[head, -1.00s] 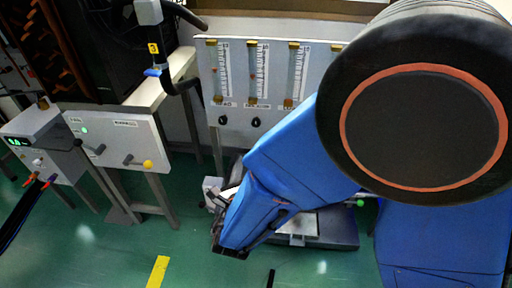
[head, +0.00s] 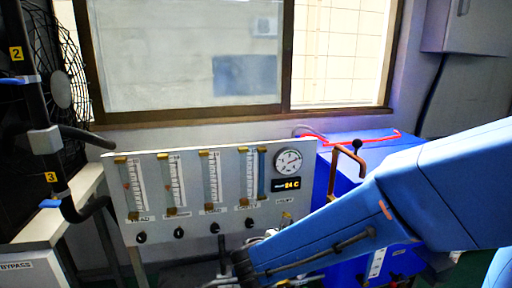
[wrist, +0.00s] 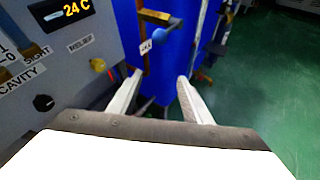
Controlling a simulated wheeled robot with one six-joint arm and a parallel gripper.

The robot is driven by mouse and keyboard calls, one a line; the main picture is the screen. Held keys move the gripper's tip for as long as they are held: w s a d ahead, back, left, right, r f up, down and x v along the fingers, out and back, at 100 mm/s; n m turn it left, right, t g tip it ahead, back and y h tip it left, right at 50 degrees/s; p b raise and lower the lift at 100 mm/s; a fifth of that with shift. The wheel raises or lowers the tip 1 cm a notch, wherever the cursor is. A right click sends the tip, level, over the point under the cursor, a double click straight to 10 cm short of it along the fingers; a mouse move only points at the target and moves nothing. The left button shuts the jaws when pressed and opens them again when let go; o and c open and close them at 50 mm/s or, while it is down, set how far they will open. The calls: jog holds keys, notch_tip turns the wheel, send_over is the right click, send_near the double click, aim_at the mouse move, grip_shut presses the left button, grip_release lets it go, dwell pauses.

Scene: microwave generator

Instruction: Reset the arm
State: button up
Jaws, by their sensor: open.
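My blue arm (head: 340,235) reaches in from the right in the head view and slopes down to the lower middle. The gripper end is low in that view and hard to make out. In the wrist view my gripper (wrist: 156,85) shows two pale fingers standing apart, with nothing between them. The fingers appear clear of these, though the distance is hard to judge.
A grey flowmeter panel (head: 190,228) with a round gauge (head: 288,161) and a 24 C display stands close by. A blue cabinet (head: 345,180) with a brown handle is right of it. Black hoses and valves (head: 48,150) are at left. Green floor (wrist: 265,85) is open at right.

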jog(key=s+d+m+g+y, duration=0.1)
jog(key=s+d+m+g, duration=0.2)
jog(key=s+d+m, duration=0.3)
jog(key=s+d+m+g+y, duration=0.1)
jog(key=s+d+m+g, duration=0.25)
jog(key=d+m, duration=0.4)
jog(key=s+r+m+t+y, duration=0.1)
jog(key=s+r+m+y, duration=0.2)
jog(key=s+m+y, duration=0.3)
jog(key=s+m, duration=0.4)
jog(key=m, duration=0.2)
jog(key=shift+s+d+y, duration=0.3)
jog(key=shift+s+d, duration=0.05)
jog(key=shift+s, duration=0.05)
dwell(0.4)
